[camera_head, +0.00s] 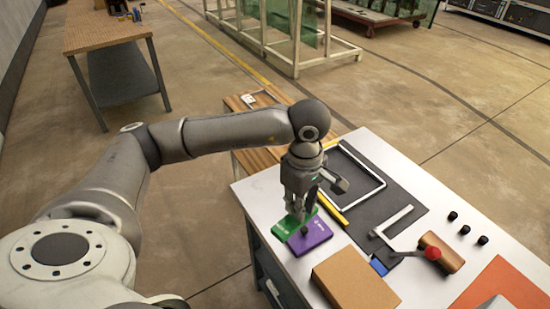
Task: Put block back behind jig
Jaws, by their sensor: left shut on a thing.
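A green block (281,229) and a purple block (318,236) lie side by side, close together, near the left edge of the white worktable (263,216). My left gripper (299,219) points down from above and is shut on what looks like the green block. Its fingers hide part of both blocks, and I cannot tell whether the green block is lifted. A dark mat (402,200) holds a pale frame (375,191) and an L-shaped pale bar (391,236); which part is the jig is unclear. My right gripper is not in view.
A brown box (356,283) stands in front of the blocks. A copper-coloured cylinder (441,253) with a red knob, several small black cylinders (465,230) and an orange sheet (505,285) lie to the right. A wooden bench (103,33) stands far left.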

